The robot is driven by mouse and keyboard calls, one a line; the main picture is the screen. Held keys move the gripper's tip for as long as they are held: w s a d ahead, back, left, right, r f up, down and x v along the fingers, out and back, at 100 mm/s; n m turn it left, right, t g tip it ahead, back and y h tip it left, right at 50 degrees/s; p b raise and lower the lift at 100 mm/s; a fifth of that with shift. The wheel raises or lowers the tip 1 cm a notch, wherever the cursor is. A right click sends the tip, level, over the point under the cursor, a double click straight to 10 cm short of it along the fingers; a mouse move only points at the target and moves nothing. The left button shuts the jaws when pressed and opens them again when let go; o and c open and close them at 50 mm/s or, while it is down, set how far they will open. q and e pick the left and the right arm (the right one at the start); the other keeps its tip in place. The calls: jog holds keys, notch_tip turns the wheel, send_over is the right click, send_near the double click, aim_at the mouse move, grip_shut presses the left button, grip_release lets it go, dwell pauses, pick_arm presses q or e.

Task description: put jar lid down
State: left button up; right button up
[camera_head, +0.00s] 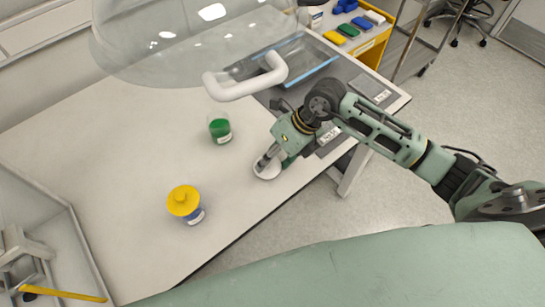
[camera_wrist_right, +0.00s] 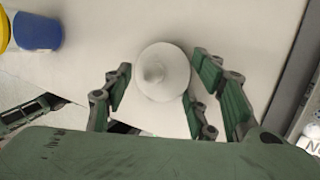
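The white round jar lid (camera_head: 267,169) lies on the bench near its front edge, with its small central knob facing up. In the right wrist view the lid (camera_wrist_right: 160,72) sits between the fingers of my right gripper (camera_wrist_right: 162,85). The fingers stand apart on both sides, with narrow gaps to its rim; the gripper looks open. In the head view my right gripper (camera_head: 268,158) reaches down over the lid and partly hides it. A clear jar with green contents (camera_head: 220,131) stands to the left, its top apparently uncovered. My left gripper is not in view.
A clear dome with a white handle (camera_head: 245,82) hangs over the back. A blue-rimmed tray (camera_head: 312,72) is behind the arm. The bench between the jars is clear.

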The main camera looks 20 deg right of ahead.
jog(key=shift+o, duration=0.3)
jog(key=shift+r, duration=0.25)
jog(key=shift+r+p, duration=0.5)
jog(key=shift+p, duration=0.25)
jog(key=b+v, duration=0.3)
jog(key=v, duration=0.8)
jog(key=shift+d+r+b, duration=0.25)
jog(key=shift+r+b, duration=0.05)
jog(key=shift+b, duration=0.05)
